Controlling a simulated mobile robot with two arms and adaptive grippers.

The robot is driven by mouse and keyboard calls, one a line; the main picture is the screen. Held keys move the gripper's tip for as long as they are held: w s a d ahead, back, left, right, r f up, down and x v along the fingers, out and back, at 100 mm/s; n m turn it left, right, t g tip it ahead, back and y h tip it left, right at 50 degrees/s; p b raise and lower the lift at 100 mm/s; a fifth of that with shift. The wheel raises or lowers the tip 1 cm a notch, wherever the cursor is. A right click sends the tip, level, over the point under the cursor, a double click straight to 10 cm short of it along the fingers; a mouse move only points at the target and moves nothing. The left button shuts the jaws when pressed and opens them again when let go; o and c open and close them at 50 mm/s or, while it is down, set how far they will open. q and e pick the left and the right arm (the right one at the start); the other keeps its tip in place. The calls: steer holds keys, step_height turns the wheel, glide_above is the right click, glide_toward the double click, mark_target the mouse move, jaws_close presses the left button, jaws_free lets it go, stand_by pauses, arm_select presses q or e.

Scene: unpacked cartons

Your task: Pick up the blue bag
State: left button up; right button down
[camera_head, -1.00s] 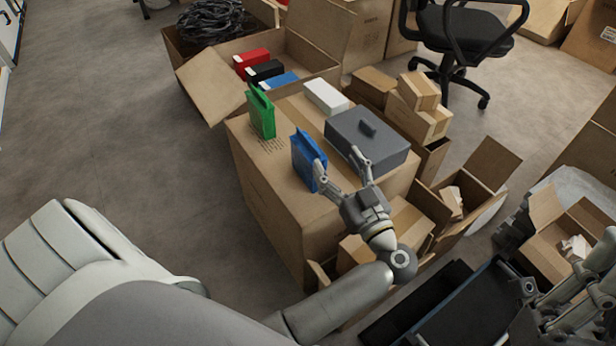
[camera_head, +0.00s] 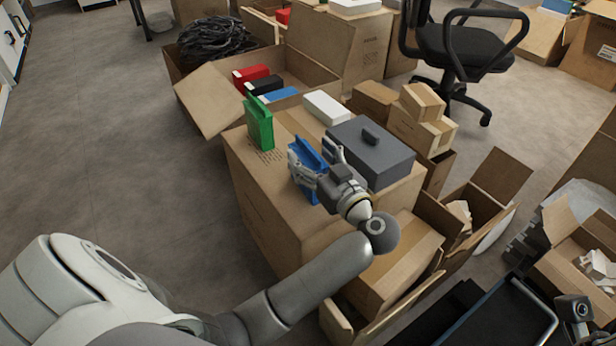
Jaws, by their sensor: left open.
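The blue bag (camera_head: 307,156) stands upright on top of a large closed carton (camera_head: 262,198), near its front edge. My left gripper (camera_head: 315,161) is open at the bag, with one finger at the bag's left side and the other near its right side. The fingers and palm hide part of the bag. I cannot tell whether the fingers touch it. My right gripper is not clearly seen; only a piece of my right arm shows at the lower right edge.
A green bag (camera_head: 260,124) stands left of the blue bag. A grey box with a handle (camera_head: 376,155) is close on the right, and a white box (camera_head: 327,107) lies behind. An open carton (camera_head: 212,101) with red, black and blue boxes is at the back. Open floor lies left.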

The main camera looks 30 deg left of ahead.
arm_select(q)
steer(key=shift+x, duration=0.95)
jaws_close()
